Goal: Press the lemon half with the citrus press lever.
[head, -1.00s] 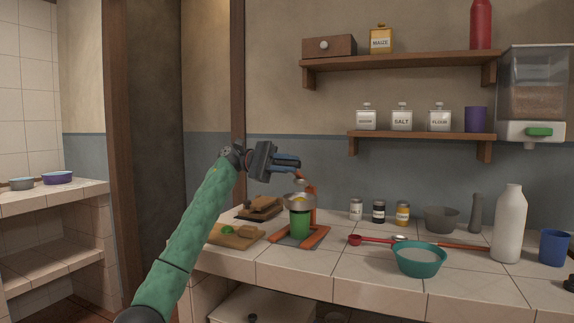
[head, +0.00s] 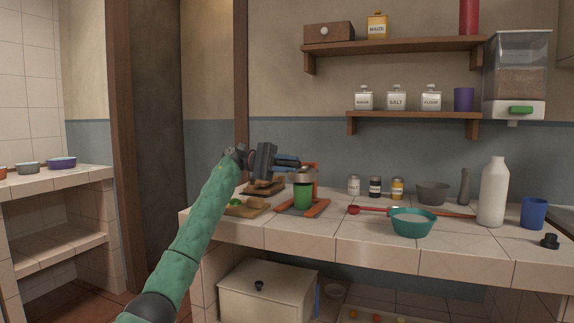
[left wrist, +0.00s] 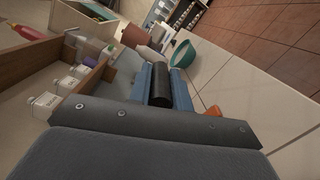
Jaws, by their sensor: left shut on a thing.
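The citrus press (head: 311,183) stands on the tiled counter with an orange frame and base. A green cup (head: 302,197) sits under its metal press head (head: 303,178). My left gripper (head: 297,164) is just above the press head. In the left wrist view its blue fingers are shut on the black lever grip (left wrist: 162,86). The lemon half cannot be made out now; the press head and gripper cover that spot. My right gripper is in neither view.
A cutting board (head: 246,209) with a green fruit lies left of the press. A teal bowl (head: 413,224), a red spoon (head: 370,211) and small jars (head: 375,187) stand to the right. A white bottle (head: 493,192) stands farther right. Shelves (head: 400,46) hang above.

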